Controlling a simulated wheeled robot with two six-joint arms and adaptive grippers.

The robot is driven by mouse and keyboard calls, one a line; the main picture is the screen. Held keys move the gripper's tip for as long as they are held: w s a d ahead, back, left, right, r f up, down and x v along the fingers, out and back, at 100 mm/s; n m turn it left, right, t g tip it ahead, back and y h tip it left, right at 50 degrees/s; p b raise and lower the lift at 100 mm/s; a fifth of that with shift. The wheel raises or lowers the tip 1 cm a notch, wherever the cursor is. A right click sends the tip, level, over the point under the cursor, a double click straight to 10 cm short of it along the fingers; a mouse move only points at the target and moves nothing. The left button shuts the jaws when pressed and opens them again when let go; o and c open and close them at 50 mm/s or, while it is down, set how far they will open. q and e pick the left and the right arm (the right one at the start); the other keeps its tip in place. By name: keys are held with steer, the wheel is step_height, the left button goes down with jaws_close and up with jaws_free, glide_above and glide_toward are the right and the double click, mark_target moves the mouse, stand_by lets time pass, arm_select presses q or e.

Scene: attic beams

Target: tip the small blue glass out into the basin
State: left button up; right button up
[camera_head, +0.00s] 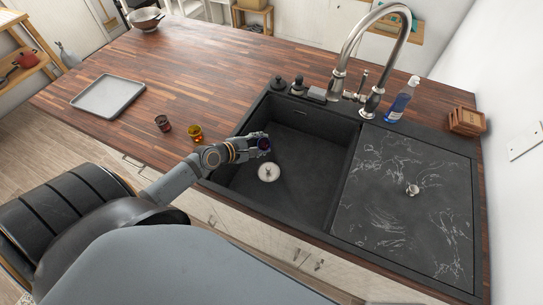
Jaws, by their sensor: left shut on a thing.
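The small blue glass (264,144) is dark blue-purple and sits at the fingertips of my left gripper (258,145). That gripper is shut on it and holds it over the left part of the black basin (310,155). The glass appears tilted, with its round opening partly facing the camera. I cannot tell whether anything is left inside it. The basin's round drain (269,172) shows just below the glass. My right gripper is not in view.
A red glass (162,123) and an amber glass (195,133) stand on the wooden counter left of the basin, near a grey tray (107,97). The faucet (345,60) arches behind the basin. A blue bottle (401,102) stands right of it.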

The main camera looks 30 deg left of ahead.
arm_select(q)
steer(key=shift+r+m+y+p, duration=0.3)
steer(key=shift+r+m+y, duration=0.1)
steer(key=shift+m, duration=0.1)
steer(key=shift+r+m+t+y, duration=0.15)
steer(key=shift+m+t+y, duration=0.15)
steer(key=shift+m, duration=0.1)
steer(key=shift+d+r+m+t+y+p, duration=0.1)
steer(key=shift+r+m+t+y+p, duration=0.2)
steer(key=shift+m+y+p, duration=0.15)
steer(key=shift+m, duration=0.35)
